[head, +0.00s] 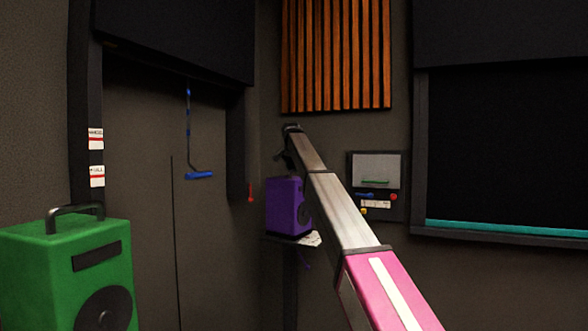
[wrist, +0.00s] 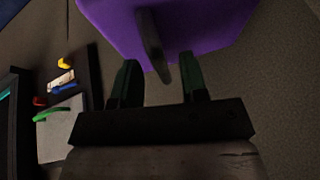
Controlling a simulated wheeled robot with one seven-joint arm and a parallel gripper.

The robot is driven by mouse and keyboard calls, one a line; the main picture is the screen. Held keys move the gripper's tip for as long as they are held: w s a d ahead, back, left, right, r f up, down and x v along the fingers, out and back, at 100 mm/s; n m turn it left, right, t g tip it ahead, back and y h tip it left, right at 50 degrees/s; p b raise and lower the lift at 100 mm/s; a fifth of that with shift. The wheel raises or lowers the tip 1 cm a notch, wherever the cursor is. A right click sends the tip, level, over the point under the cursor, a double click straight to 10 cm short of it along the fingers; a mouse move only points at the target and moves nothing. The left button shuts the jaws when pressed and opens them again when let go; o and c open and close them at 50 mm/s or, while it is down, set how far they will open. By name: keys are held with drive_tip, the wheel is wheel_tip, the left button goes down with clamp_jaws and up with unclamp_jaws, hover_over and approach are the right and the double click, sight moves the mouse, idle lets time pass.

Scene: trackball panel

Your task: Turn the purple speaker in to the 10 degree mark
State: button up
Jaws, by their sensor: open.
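The purple speaker (head: 284,207) stands on a small shelf in the corner in the head view, partly hidden by my arm. Its purple body (wrist: 215,22) fills the top of the wrist view. A dark bar (wrist: 150,38), which looks like its handle, points toward my gripper. My gripper (wrist: 160,62) is open, one finger on each side of the bar's near end. I cannot tell whether either finger touches it. In the head view my gripper (head: 282,158) is small and dark, just above the speaker. A pale card (head: 313,239) lies by the speaker's base; its marks are unreadable.
A wall panel (head: 401,212) with a pale screen and small coloured parts is right of the speaker; it also shows at the left of the wrist view (wrist: 95,75). A green speaker (head: 45,265) stands at front left. A blue-handled pull (head: 199,175) hangs left of the corner.

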drive_tip(key=v, duration=1)
drive_tip(key=shift+s+r, duration=0.2)
drive_tip(key=shift+r, duration=0.15)
